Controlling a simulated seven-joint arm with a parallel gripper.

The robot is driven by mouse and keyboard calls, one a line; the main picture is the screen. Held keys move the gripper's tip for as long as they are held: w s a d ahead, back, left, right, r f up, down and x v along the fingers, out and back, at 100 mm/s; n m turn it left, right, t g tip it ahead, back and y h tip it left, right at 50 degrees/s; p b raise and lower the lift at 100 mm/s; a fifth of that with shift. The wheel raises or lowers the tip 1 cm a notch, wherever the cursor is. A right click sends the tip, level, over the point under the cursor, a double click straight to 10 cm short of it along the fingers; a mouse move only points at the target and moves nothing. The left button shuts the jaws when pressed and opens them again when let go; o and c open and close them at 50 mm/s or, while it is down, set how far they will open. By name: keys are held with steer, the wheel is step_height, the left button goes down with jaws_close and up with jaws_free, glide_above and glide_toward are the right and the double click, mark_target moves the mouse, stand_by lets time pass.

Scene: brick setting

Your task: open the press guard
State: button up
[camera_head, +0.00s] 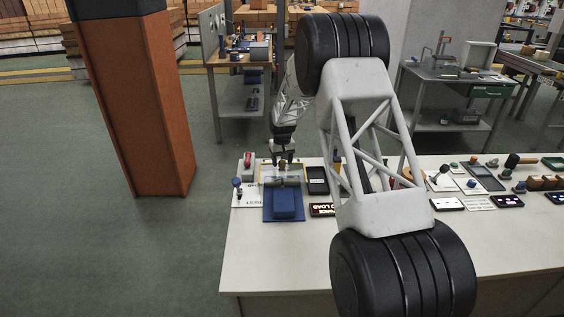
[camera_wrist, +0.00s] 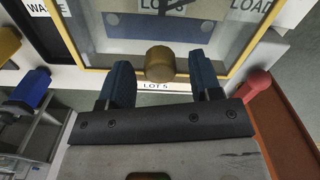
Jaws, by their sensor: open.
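The press guard (camera_wrist: 125,50) is a clear panel in a yellow frame at the top of the wrist view. A round brass knob (camera_wrist: 160,66) sits by its near edge. My gripper (camera_wrist: 160,72) is open, with one dark blue finger on each side of the knob and gaps visible between. In the head view, my gripper (camera_head: 283,161) points down over the far end of the blue press (camera_head: 284,203) on the white table. The guard is small there, and its exact angle is hard to tell.
A blue-topped device (camera_wrist: 29,90) lies to the left. Dark trays, label cards and small tools crowd the table (camera_head: 265,255) to the right; its front left is clear.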

steer(key=shift+f, duration=0.15)
jaws_close()
stand_by(0.4)
steer(key=shift+s, duration=6.15)
jaws_free()
